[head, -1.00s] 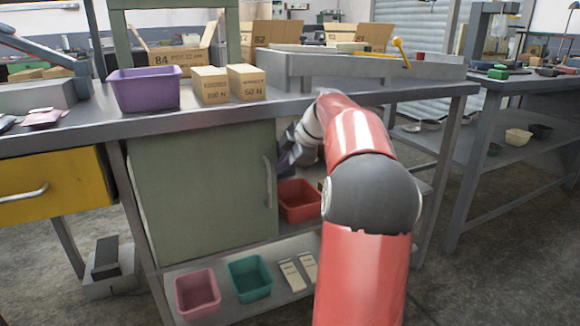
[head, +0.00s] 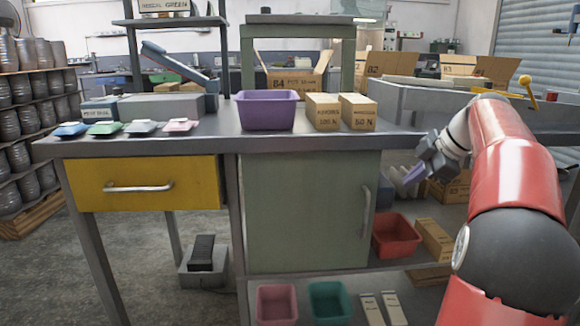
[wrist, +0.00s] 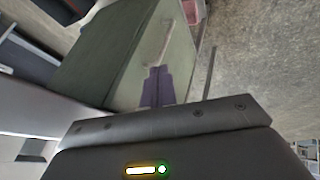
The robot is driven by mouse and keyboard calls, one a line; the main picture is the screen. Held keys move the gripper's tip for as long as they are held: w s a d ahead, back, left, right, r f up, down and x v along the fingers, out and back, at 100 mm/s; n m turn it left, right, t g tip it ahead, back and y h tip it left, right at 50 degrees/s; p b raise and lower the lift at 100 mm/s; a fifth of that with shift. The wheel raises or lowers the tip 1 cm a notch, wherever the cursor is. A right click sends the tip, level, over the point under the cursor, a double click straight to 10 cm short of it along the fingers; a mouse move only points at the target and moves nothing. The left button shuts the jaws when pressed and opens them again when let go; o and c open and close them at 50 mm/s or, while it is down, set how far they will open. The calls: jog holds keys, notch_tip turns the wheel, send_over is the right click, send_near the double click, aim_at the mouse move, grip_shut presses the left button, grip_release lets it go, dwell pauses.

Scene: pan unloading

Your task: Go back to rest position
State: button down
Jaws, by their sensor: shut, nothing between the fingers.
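My gripper (head: 416,173) is in front of the workbench, to the right of the green cabinet door (head: 305,210), at about the height of the door's upper part. Its fingers are shut and empty, and they point left toward the door. In the wrist view the purple fingertips (wrist: 158,86) lie together in front of the green door (wrist: 130,50) and its handle. My red arm reaches up along the right side of the head view. I cannot tell the exact gap between the fingers and the door handle (head: 366,211).
On the bench top (head: 200,142) stand a purple bin (head: 268,112) and two cardboard boxes (head: 340,113). A red bin (head: 396,236) is on the shelf beside the door. Pink (head: 277,304) and teal (head: 329,303) bins sit lower.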

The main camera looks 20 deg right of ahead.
jog(key=s+a+f+m+g+h+p, duration=0.1)
jog(key=s+a+m, duration=0.2)
jog(key=a, duration=0.8)
jog(key=s+a+f+m+g+h, duration=0.1)
jog(key=s+a+f+m, duration=0.15)
jog(key=a, duration=0.75)
jog(key=s+a+f+m, duration=0.4)
jog(key=s+a+f, duration=0.1)
jog(key=s, duration=0.3)
jog(key=s+a+f+m+h+p, duration=0.1)
jog(key=s+a+f+m, duration=0.3)
jog(key=s, duration=0.4)
jog(key=shift+a+f+t, duration=0.4)
jog(key=shift+a+f, duration=0.25)
jog(key=shift+f, duration=0.05)
jog(key=shift+s, duration=0.1)
